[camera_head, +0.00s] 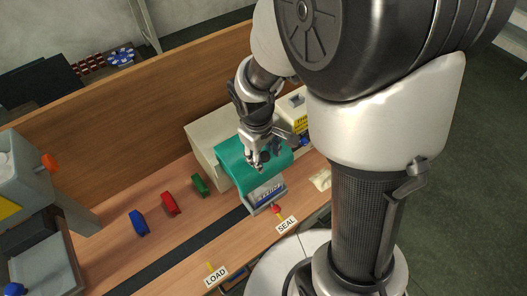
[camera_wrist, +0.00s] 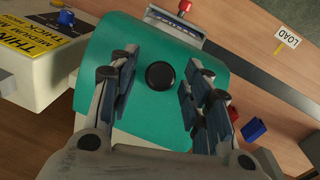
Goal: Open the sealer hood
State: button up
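The sealer hood is a curved green cover (camera_head: 234,164) on a cream sealer body (camera_head: 205,137) at the right of the bench. In the wrist view the green hood (camera_wrist: 165,128) fills the middle, with a round black knob (camera_wrist: 160,76) on it. The hood lies over the body, with a grey front section and a blue-and-white label (camera_head: 268,191) showing below its front edge. My gripper (camera_head: 257,166) is above the hood. In the wrist view my gripper (camera_wrist: 158,88) is open, with one finger on each side of the knob and visible gaps to it.
Blue (camera_head: 138,222), red (camera_head: 170,204) and green (camera_head: 199,185) pieces stand on the bench left of the sealer. A cream machine with a yellow label (camera_wrist: 38,37) is beside the hood. A wooden back panel (camera_head: 130,112) runs behind. LOAD (camera_head: 216,276) and SEAL (camera_head: 286,226) signs are at the front.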

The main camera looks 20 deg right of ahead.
grip_shut()
dwell(0.3)
jog(key=shift+r, duration=0.2)
